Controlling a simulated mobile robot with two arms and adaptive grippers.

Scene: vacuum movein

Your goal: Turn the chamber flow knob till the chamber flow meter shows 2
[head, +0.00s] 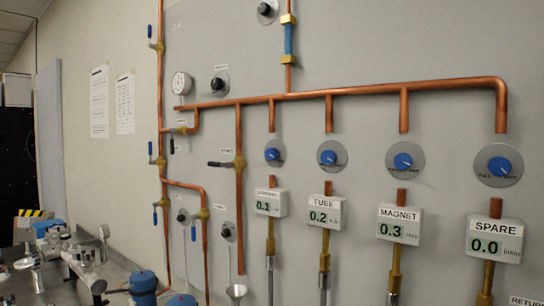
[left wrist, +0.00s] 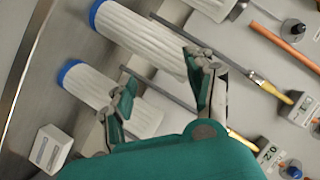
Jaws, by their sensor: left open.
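The chamber flow knob (head: 275,153) is a blue dial on a grey round plate, leftmost in the row of blue knobs in the head view. Below it the chamber flow meter (head: 270,202), a white box, reads 0.1. My left gripper (left wrist: 160,70) shows only in the left wrist view, open, with its teal-and-grey fingers apart and nothing seen between them but the background. The left wrist view also shows a blue knob (left wrist: 292,170) at the lower right, apart from the fingers; I cannot tell which knob it is. My right gripper is not in view.
The tube meter (head: 324,211) reads 0.2, the magnet meter (head: 399,224) 0.3 and the spare meter (head: 495,240) 0.0. Copper pipes (head: 350,91) run across the grey panel. White ribbed cylinders (left wrist: 140,35) with blue ends lie behind my left fingers in the left wrist view.

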